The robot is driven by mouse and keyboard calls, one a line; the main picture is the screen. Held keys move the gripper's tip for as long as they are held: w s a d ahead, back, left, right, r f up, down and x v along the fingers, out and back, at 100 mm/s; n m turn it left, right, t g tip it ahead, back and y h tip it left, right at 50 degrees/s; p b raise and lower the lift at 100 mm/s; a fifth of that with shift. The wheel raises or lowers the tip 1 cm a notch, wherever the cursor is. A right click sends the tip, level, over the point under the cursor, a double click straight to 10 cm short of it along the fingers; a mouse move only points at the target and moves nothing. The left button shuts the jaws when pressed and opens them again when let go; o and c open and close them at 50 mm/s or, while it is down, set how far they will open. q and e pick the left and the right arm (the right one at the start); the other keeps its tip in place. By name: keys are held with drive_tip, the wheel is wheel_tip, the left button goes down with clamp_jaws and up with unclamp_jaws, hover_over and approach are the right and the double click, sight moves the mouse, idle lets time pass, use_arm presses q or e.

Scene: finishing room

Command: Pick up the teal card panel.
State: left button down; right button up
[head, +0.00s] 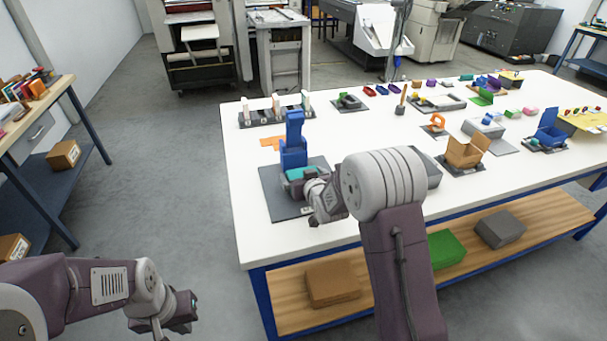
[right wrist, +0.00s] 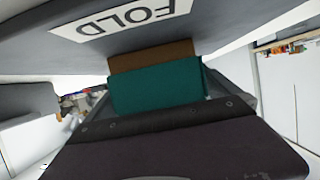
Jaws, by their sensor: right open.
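The teal card panel (head: 298,173) lies at the foot of an upright blue fixture (head: 294,140) on a dark grey mat (head: 283,205). In the right wrist view the teal panel (right wrist: 157,90) is large and central, with a brown piece (right wrist: 150,55) against it. My right gripper (head: 314,196) is open, close beside the panel on its near right side; I cannot tell whether it touches. My right arm hides part of the mat. My left gripper (head: 168,318) is low at the left, off the table and far from the panel; its jaws are unclear.
A label reading FOLD (right wrist: 125,20) shows upside down close above the panel in the wrist view. On the white table (head: 250,165), a rack (head: 277,115) stands behind the fixture and a brown open box (head: 466,152) to the right.

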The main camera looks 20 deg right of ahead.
drive_tip(key=shift+s+r, duration=0.1)
drive_tip(key=c, duration=1.1)
drive_tip(key=shift+c, duration=0.2)
drive_tip(key=r, duration=0.4)
drive_tip(key=shift+s+d+r, duration=0.1)
drive_tip(key=shift+d+r, duration=0.25)
drive_tip(key=shift+d, duration=0.05)
drive_tip(key=s+d+r+p, duration=0.3)
drive_tip(key=s+d+r, duration=0.2)
drive_tip(key=d, duration=0.4)
drive_tip(key=shift+s+d+r, duration=0.15)
drive_tip(key=shift+d+r, duration=0.05)
drive_tip(key=shift+r, duration=0.5)
